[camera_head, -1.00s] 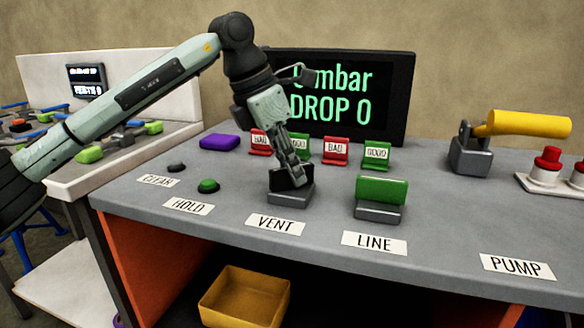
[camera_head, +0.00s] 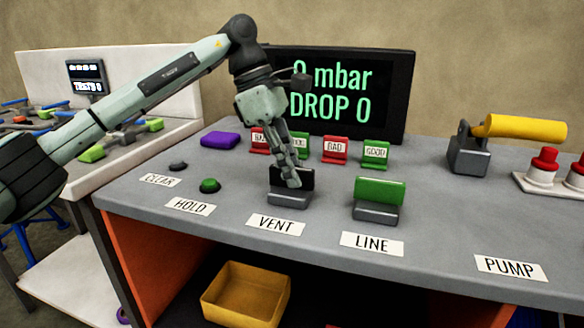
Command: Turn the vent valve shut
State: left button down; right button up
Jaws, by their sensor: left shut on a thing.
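The vent valve (camera_head: 305,181) has a dark upright handle on a grey base, behind the VENT label (camera_head: 276,224). My left gripper (camera_head: 290,181) comes down from above and is shut on the vent valve handle, hiding part of it. The handle's broad face is turned roughly toward the front, like the green handle of the line valve (camera_head: 380,191) to its right. The display (camera_head: 340,95) reads 0 mbar and DROP 0, with the first line partly covered by my arm. My right gripper is not in view.
Red and green tags (camera_head: 335,150) stand behind the valves. A green button (camera_head: 209,185), a dark button (camera_head: 178,166) and a purple block (camera_head: 220,140) are at the left. A yellow-handled pump (camera_head: 525,127) and red buttons are at the right. A yellow bin (camera_head: 245,292) sits below the bench.

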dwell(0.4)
pick_arm(q)
jog(key=c, duration=1.5)
grip_release()
jog(key=shift+c, duration=0.2)
jog(key=shift+r, duration=0.1)
jog(key=v, duration=1.2)
